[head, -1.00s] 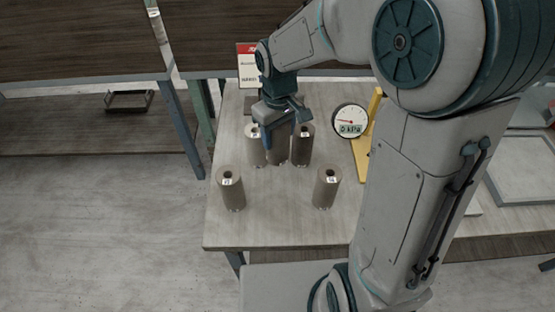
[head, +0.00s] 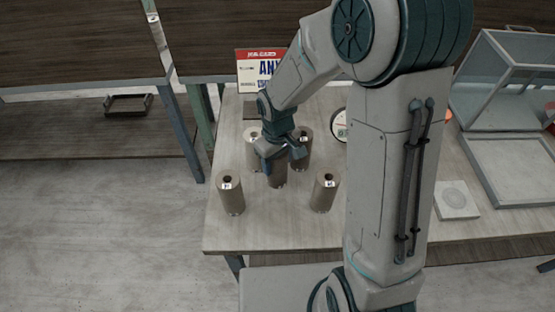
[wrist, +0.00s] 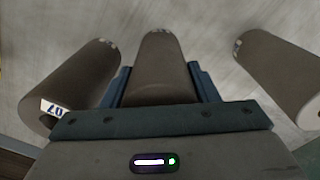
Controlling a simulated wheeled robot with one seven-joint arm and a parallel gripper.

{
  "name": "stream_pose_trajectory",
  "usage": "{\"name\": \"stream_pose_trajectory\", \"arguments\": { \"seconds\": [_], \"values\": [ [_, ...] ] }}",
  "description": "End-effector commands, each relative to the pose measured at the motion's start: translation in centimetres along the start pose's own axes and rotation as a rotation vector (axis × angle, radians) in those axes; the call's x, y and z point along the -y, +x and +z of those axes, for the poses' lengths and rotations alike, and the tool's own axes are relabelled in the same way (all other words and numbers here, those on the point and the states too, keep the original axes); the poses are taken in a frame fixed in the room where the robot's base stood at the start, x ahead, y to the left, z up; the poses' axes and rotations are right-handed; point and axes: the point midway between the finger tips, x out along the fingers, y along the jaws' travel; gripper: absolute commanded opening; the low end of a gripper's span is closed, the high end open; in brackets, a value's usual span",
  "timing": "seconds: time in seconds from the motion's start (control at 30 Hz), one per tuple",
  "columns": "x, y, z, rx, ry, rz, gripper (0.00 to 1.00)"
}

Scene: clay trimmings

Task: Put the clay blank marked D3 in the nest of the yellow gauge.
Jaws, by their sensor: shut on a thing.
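My gripper (head: 279,160) is shut on a grey-brown cylindrical clay blank (head: 277,176), which stands upright between the jaws in the wrist view (wrist: 155,65). The held blank's mark is hidden, and I cannot tell whether it is clear of the table. Other blanks stand around it: front left (head: 231,195), front right (head: 324,192), back left (head: 252,150) and back right (head: 302,152).
The wooden table (head: 275,228) is bare in front of the blanks. A sign (head: 257,68) stands at the back. At the right are a white plate with a circle (head: 456,200), a grey tray (head: 507,170) and a clear-sided box (head: 500,85).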

Motion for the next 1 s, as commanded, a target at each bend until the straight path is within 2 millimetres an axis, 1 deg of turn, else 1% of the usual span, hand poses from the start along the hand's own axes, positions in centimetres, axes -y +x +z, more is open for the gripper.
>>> {"name": "stream_pose_trajectory", "arguments": {
  "seconds": [0.1, 0.13, 0.2, 0.47, 0.63, 0.77, 1.0],
  "values": [
    [0.0, 0.4, 0.0, -0.001, 0.0, 0.001, 0.12],
    [0.0, 0.3, 0.0, 0.0, 0.0, 0.0, 0.59],
    [0.0, 0.3, 0.0, 0.0, 0.0, 0.0, 0.76],
    [0.0, 0.2, 0.0, 0.0, 0.0, 0.0, 0.76],
    [-0.1, -0.7, -0.1, -0.002, 0.0, 0.002, 0.76],
    [-0.1, -2.8, -0.1, -0.005, 0.001, 0.002, 0.76],
    [-0.1, -8.0, -0.1, -0.006, 0.001, 0.003, 0.76]
  ]
}}
